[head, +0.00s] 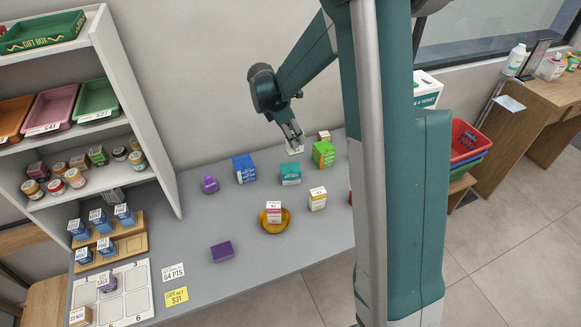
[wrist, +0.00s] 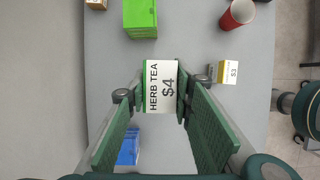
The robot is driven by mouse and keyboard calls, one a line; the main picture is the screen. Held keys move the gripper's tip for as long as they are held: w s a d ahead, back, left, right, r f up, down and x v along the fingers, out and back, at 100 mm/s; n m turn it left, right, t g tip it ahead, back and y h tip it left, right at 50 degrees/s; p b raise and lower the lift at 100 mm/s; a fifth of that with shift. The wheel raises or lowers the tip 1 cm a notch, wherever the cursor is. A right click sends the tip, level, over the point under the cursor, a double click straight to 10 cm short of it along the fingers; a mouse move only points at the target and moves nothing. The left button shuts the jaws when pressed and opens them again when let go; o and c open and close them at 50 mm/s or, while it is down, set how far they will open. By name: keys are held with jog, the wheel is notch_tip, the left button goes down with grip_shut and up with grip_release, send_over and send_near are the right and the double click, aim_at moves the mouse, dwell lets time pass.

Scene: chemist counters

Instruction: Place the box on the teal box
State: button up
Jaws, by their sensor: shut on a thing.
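My gripper (head: 292,139) is shut on a box with a white "HERB TEA $4" label (wrist: 160,87), which sits between the fingertips in the wrist view. In the head view only a small pale part of this box shows at the fingertips. The teal box (head: 290,174) stands upright on the grey counter, just below the gripper in the picture. The held box is above the counter and appears apart from the teal box. In the wrist view I cannot make out the teal box; the held box and fingers probably cover it.
A green box (head: 323,153) and a blue box (head: 244,168) stand either side of the teal box. A white-and-yellow box (head: 317,198) and a yellow bowl (head: 287,221) holding a small box are nearer. A red cup (wrist: 238,13) shows in the wrist view.

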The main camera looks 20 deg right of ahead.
aim_at(290, 147)
jog(key=shift+w+a+r, duration=0.2)
jog(key=shift+a, duration=0.2)
jog(key=shift+w+a+r, duration=0.2)
jog(key=shift+a, duration=0.15)
jog(key=shift+f, duration=0.1)
jog(key=shift+f, duration=3.05)
jog(key=shift+f, duration=1.9)
jog(key=shift+f, duration=0.15)
jog(key=o, duration=0.9)
jog(key=shift+c, duration=0.2)
jog(key=shift+o, duration=0.3)
